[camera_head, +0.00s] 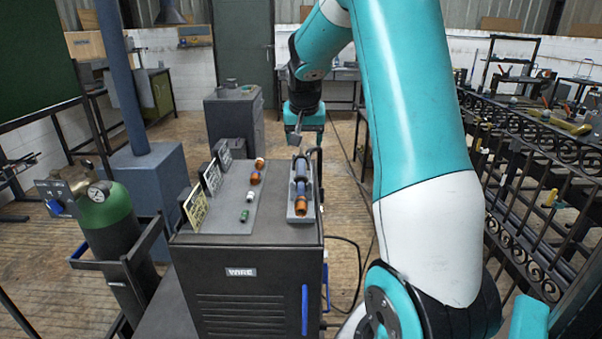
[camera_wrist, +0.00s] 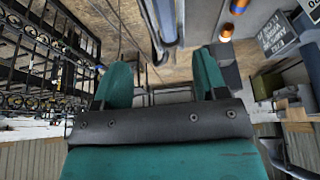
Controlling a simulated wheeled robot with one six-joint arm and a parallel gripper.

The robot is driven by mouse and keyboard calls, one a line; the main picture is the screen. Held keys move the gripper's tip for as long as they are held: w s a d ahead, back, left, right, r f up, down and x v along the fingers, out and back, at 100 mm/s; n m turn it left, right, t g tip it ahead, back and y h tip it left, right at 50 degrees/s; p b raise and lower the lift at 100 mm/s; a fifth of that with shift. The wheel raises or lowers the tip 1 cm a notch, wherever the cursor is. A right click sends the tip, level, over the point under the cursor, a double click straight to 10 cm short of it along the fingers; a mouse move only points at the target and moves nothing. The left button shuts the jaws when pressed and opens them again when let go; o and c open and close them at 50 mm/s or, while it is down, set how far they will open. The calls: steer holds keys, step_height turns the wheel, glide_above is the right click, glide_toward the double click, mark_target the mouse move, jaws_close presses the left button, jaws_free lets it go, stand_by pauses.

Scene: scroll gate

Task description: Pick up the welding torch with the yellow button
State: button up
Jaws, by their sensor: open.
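A welding torch (camera_head: 300,186) with a dark blue-grey body and an orange end lies in a grey holder on top of the wire-feeder cabinet. No yellow button can be made out on it. Part of the torch also shows at the top of the wrist view (camera_wrist: 168,20). My gripper (camera_head: 304,145) is beyond the far end of the torch and above it, pointing down. In the wrist view my gripper (camera_wrist: 161,68) has its two teal fingers spread, with nothing between them.
The grey cabinet (camera_head: 247,285) is marked WIRE. Several small orange, white and green pieces (camera_head: 249,197) and small signs (camera_head: 196,207) stand left of the torch. A green gas cylinder (camera_head: 108,225) is at left. Black ironwork gates (camera_head: 535,215) are at right.

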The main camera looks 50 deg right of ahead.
mark_target(301, 169)
steer(key=p+x, duration=0.2)
steer(key=x, duration=0.6)
steer(key=shift+f, duration=0.15)
steer(key=x, duration=0.1)
steer(key=p+x, duration=0.2)
steer(key=shift+w+a+f, duration=0.25)
steer(key=shift+w+f, duration=0.15)
steer(key=shift+w+d+f, duration=0.15)
steer(key=shift+d+f, duration=0.05)
steer(key=shift+f, duration=0.4)
steer(key=c, duration=1.1)
steer(key=shift+r, duration=0.15)
